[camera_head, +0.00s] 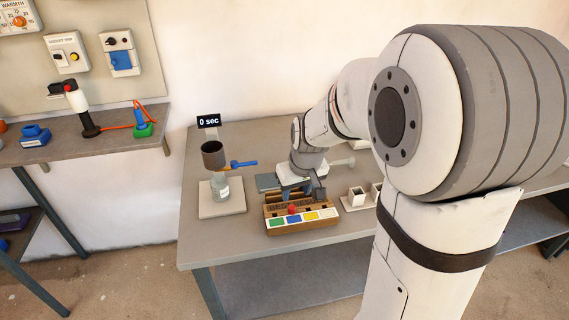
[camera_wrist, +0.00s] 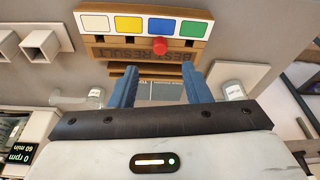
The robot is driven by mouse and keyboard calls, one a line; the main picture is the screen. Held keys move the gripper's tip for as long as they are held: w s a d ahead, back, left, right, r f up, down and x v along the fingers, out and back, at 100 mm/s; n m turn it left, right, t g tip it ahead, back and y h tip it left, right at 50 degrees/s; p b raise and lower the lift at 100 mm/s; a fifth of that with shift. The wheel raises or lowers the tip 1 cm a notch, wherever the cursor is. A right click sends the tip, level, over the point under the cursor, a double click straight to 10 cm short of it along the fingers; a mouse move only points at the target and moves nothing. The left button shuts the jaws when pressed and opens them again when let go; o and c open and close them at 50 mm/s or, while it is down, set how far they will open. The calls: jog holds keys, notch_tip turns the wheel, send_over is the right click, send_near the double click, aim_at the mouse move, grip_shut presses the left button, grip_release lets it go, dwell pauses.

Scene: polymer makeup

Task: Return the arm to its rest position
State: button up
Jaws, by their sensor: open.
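My arm reaches from the right over the grey table (camera_head: 205,240). My gripper (camera_head: 318,192) is at the end of it, low behind the wooden box with coloured panels (camera_head: 302,228). In the wrist view my gripper (camera_wrist: 160,80) shows two blue-grey fingers spread apart, with nothing held between them. The box (camera_wrist: 145,45) lies beyond the fingertips there, with a red knob (camera_wrist: 160,46) at its edge. I cannot tell how high the fingertips are above the table.
Left of the gripper, a clear jar (camera_head: 221,188) stands on a white plate (camera_head: 215,211) below a dark cup (camera_head: 213,154). A blue-handled tool (camera_head: 243,163) is beside the cup. White square holders (camera_head: 357,196) stand to the right. The table's front left is clear.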

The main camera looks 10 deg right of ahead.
jog(key=s+r+m+p, duration=0.1)
jog(key=s+r, duration=0.3)
jog(key=s, duration=0.5)
jog(key=s+r+m+p, duration=0.1)
jog(key=s+r, duration=0.3)
jog(key=s, duration=0.5)
jog(key=shift+s+h, duration=0.2)
jog(key=shift+h, duration=0.1)
